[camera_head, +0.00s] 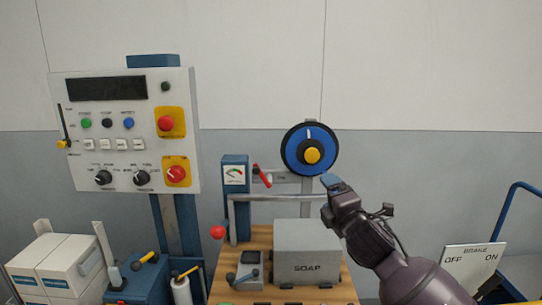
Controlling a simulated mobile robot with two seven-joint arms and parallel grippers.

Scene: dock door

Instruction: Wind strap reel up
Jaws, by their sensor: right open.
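The strap reel (293,155) is a round blue disc with a black rim on a grey post in the middle of the head view. It has a yellow knob (312,155) near its centre and a short white mark above the knob. My right gripper (331,182) comes in from the lower right. Its tip is just below and right of the reel and appears apart from the yellow knob. It is open, and I see nothing held in it. My left gripper is not in view.
Left stands a white control panel (90,165) with buttons and knobs. Below the reel are a grey SOAP box (306,250), a gauge post (236,205) and a red-tipped lever (218,232). A blue cart rail (512,215) and BRAKE sign (472,262) stand right.

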